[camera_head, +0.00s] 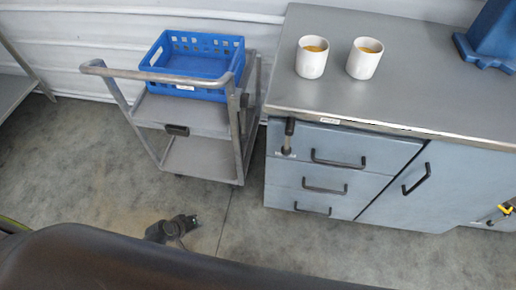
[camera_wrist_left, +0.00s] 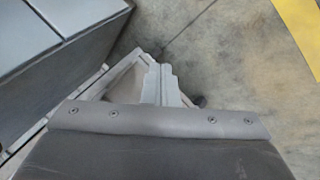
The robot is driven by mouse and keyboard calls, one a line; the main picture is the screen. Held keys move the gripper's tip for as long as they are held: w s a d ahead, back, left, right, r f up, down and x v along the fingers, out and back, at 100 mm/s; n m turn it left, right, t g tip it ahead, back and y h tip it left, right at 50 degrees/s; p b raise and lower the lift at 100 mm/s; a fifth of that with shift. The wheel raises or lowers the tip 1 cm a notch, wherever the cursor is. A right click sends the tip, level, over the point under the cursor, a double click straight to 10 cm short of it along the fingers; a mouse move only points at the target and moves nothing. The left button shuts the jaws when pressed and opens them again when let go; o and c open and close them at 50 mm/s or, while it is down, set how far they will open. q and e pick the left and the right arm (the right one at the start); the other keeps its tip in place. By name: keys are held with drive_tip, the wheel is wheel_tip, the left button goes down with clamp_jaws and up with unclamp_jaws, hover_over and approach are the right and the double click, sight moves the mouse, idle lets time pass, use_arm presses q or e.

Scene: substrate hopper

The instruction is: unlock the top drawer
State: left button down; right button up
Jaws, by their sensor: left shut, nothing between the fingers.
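The top drawer (camera_head: 345,148) is a blue-grey front in the upper left of the cabinet. It looks closed and has a black bar handle. A dark upright knob or key-like part (camera_head: 288,135) sits at its upper left corner, with a small label below it. My left gripper (camera_head: 188,221) is low over the floor, left of the cabinet and in front of the cart, well apart from the drawer. In the left wrist view its pale fingers (camera_wrist_left: 158,75) are together and empty. My right gripper is not in view.
A grey cart (camera_head: 200,157) with a blue crate (camera_head: 190,82) stands left of the cabinet. Two white cups (camera_head: 312,62) and a blue object (camera_head: 490,40) stand on the countertop (camera_head: 410,85). A yellow-and-black item (camera_head: 506,208) shows at the right edge. Floor before the drawers is clear.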

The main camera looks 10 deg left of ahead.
use_arm(q)
drive_tip(key=w+d+r+t+h+b, duration=0.2)
drive_tip(key=w+d+r+h, duration=0.2)
drive_tip(key=w+r, duration=0.45)
drive_tip(key=w+d+r+t+h+b, duration=0.2)
drive_tip(key=w+d+r+t+h, duration=0.3)
drive_tip(key=r, duration=0.6)
wheel_tip(320, 180, up, 9)
drive_tip(key=w+d+g+h+b, duration=0.1)
drive_tip(key=g+h, duration=0.1)
drive_tip(key=h, duration=0.1)
drive_tip(key=shift+w+d+r, duration=0.15)
drive_tip(key=shift+w+d, duration=0.05)
drive_tip(key=shift+d, duration=0.2)
drive_tip(key=p, duration=0.3)
approach(288, 142)
drive_tip(key=shift+w+d+f, duration=1.05)
drive_tip(key=shift+w+d, duration=0.95)
drive_tip(key=shift+w, duration=0.65)
